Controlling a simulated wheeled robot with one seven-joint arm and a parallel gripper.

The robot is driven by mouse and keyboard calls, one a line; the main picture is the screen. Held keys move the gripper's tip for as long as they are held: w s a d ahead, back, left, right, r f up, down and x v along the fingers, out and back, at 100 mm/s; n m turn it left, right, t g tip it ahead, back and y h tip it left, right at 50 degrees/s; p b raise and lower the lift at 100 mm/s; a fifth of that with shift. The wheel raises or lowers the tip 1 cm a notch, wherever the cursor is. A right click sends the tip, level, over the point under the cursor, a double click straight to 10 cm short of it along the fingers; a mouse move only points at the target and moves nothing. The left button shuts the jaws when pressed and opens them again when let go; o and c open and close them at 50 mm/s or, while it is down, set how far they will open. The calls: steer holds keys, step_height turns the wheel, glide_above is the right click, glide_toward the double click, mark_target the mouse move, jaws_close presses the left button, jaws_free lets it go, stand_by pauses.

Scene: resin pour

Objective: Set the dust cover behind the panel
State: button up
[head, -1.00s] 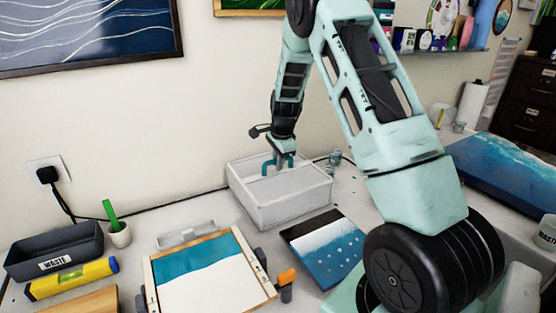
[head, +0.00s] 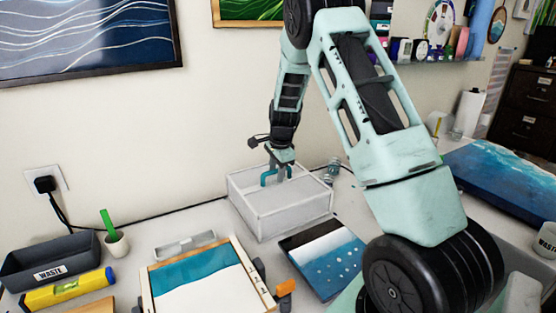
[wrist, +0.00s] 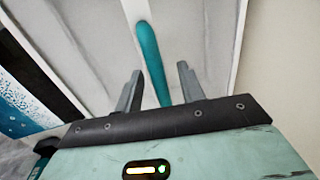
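The dust cover, a pale translucent box (head: 290,217) with a teal handle (head: 265,181) on top, stands on the table near the wall. My gripper (head: 277,176) is over it, pointing down at the handle. In the wrist view, the handle (wrist: 151,58) runs between the two fingers of my gripper (wrist: 158,78), with a visible gap on both sides. The gripper is open. A framed panel (head: 205,285), teal and white, lies in front and to the left. A dark, white and blue panel (head: 325,258) lies just in front of the cover.
A grey waste bin (head: 50,258), yellow level (head: 65,291) and cup with a green marker (head: 115,242) stand at left. A clear tray (head: 185,245) lies behind the framed panel. A large blue panel (head: 505,180) is at right.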

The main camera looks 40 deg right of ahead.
steer(key=s+r+b, duration=0.2)
steer(key=s+r, duration=0.1)
steer(key=r, duration=1.4)
steer(key=shift+s+a+b, duration=0.15)
steer(key=shift+a+b, duration=0.2)
steer(key=shift+a, duration=0.05)
steer(key=s+a+f+n+y, duration=0.1)
steer(key=s+a+n, duration=0.3)
steer(key=a, duration=0.6)
steer(key=s+a+f+n+g, duration=0.1)
steer(key=s+a+f+n, duration=0.1)
steer(key=a+n, duration=0.6)
steer(key=s+a+f+n+y, duration=0.1)
steer(key=s+a+n, duration=0.2)
steer(key=a, duration=1)
steer(key=s+a+f+n, duration=0.2)
steer(key=s+a+n, duration=0.2)
steer(key=s+n, duration=0.3)
steer(key=s+a+f+n+g, duration=0.1)
steer(key=s+a+f+n, duration=0.2)
steer(key=s, duration=1)
steer(key=a+n, duration=0.2)
steer(key=n, duration=0.1)
steer(key=shift+s+a+n+h, duration=0.2)
steer(key=shift+s+n+h, duration=0.2)
steer(key=shift+d, duration=0.15)
